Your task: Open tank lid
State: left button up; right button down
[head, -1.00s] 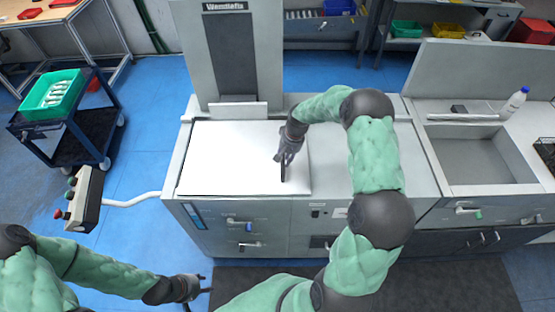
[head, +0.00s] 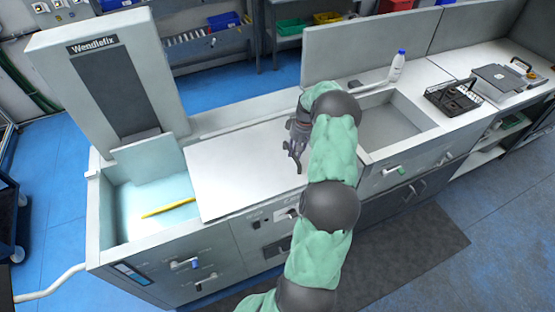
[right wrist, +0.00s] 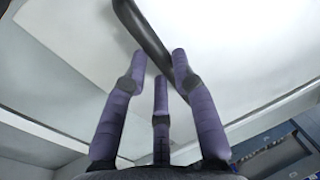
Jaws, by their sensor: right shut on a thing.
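The tank lid (head: 240,160) is a flat white panel on top of the grey machine, lying over the right side of the tank. The tank (head: 128,205) is uncovered at its left, showing a pale blue inside and a yellow stick (head: 168,208). My right gripper (head: 297,158) is at the lid's right part, shut on the dark lid handle. In the right wrist view the black handle (right wrist: 146,36) runs between the purple fingers (right wrist: 160,75). The fingers partly hide the handle in the head view. My left gripper is out of view.
A tall grey column (head: 110,80) marked Wendlefix stands behind the tank. To the right are an empty sink (head: 395,128), a white bottle (head: 397,66) and a black basket (head: 452,100). A grey upright panel (head: 370,48) lines the back.

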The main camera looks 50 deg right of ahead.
jog(key=s+d, duration=0.1)
jog(key=d, duration=0.2)
jog(key=s+d, duration=0.2)
jog(key=d, duration=0.1)
jog(key=s+d, duration=0.2)
jog(key=d, duration=0.1)
jog(key=shift+s+d+b, duration=0.1)
jog(key=shift+s+b, duration=0.15)
jog(key=shift+b, duration=0.05)
jog(key=shift+s+d+r, duration=0.1)
jog(key=shift+s+d, duration=0.05)
jog(key=shift+d, duration=0.15)
jog(key=c, duration=1.1)
grip_release()
jog(key=shift+c, duration=0.2)
jog(key=shift+o, duration=0.7)
jog(key=shift+d, duration=0.15)
